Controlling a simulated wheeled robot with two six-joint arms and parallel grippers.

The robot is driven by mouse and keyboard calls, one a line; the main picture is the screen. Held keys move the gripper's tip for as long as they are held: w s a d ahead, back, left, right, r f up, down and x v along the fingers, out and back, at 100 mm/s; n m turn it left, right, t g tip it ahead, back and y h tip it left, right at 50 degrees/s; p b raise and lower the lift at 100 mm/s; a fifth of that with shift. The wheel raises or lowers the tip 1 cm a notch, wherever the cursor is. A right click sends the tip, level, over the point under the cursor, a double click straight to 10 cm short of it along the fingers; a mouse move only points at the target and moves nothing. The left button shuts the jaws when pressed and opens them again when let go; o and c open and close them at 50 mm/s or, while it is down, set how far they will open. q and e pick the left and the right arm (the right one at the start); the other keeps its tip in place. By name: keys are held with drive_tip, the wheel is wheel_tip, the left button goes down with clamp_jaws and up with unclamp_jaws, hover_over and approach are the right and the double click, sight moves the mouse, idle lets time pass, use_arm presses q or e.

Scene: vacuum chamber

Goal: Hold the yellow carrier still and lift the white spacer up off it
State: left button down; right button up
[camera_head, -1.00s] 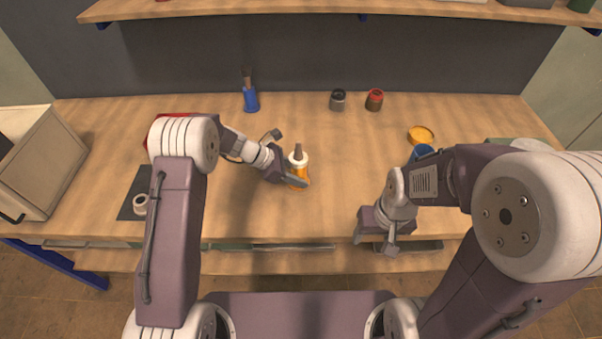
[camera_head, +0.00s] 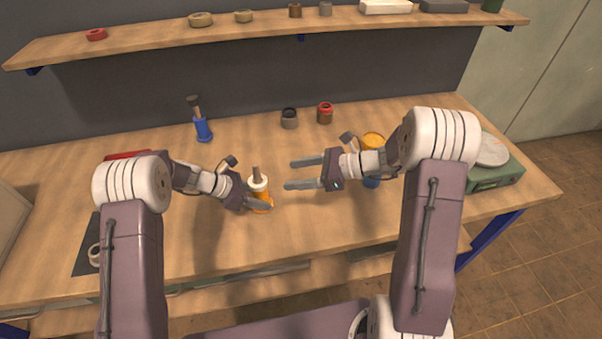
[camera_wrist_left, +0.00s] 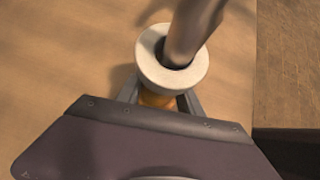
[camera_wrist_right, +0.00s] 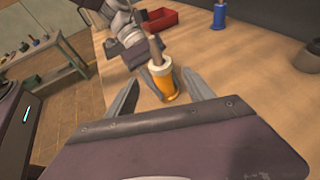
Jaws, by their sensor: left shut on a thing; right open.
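The yellow carrier (camera_head: 263,204) stands upright on the table, with the white spacer (camera_head: 258,183) on top of it and a brown-grey rod rising through the spacer's hole. My left gripper (camera_head: 262,203) is shut on the carrier below the spacer; the left wrist view shows the spacer ring (camera_wrist_left: 172,60) above its fingers. My right gripper (camera_head: 303,174) is open and empty, to the right of the carrier, its fingers pointing left toward it. In the right wrist view the carrier (camera_wrist_right: 168,88) and spacer (camera_wrist_right: 159,67) appear beyond and between the open fingers.
A blue holder with a tool (camera_head: 203,130), a dark jar (camera_head: 289,119) and a red-topped jar (camera_head: 325,114) stand at the back. A yellow-orange round thing (camera_head: 373,140) is behind my right arm. A green box (camera_head: 497,172) stands at the right. The shelf (camera_head: 300,30) runs above the back.

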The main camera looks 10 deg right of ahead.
sight(261, 180)
drive_tip(key=x, duration=1.1)
drive_tip(key=c, duration=1.1)
use_arm(q)
drive_tip(key=c, duration=0.7)
unclamp_jaws()
use_arm(e)
wheel_tip(261, 180, up, 10)
use_arm(q)
drive_tip(key=shift+a+r, duration=0.1)
use_arm(e)
drive_tip(key=shift+r, duration=0.1)
use_arm(q)
drive_tip(key=v, duration=1.1)
drive_tip(key=shift+a+r, duration=0.25)
drive_tip(key=shift+a, duration=0.1)
